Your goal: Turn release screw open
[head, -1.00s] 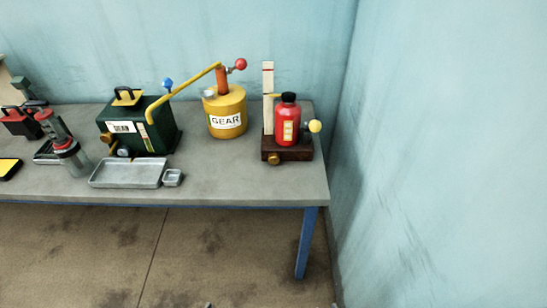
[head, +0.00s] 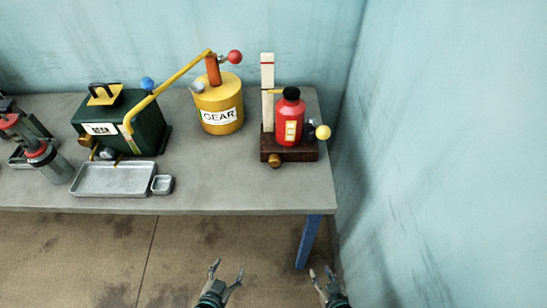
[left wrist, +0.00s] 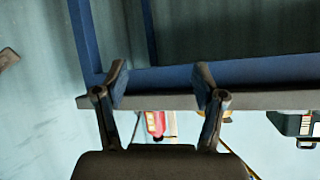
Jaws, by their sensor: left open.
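A red bottle (head: 290,122) with a black cap stands upright on a dark wooden block (head: 303,155) at the table's right end. A brass knob (head: 275,160) is on the block's front, and a yellow ball knob (head: 322,132) is at its right. The green box (head: 135,125) has another brass knob (head: 86,141) at its lower left. I cannot tell which is the release screw. My left gripper (head: 228,268) is open and empty, below the table's front edge; it also shows in the left wrist view (left wrist: 160,82). My right gripper (head: 321,270) is beside it, open and empty.
A yellow GEAR can (head: 219,108) with a lever arm stands between box and bottle. A metal tray (head: 114,179) and small dish (head: 162,185) lie at the front. The grey table (head: 230,190) has a blue leg (head: 307,242); a wall (head: 440,150) closes the right side.

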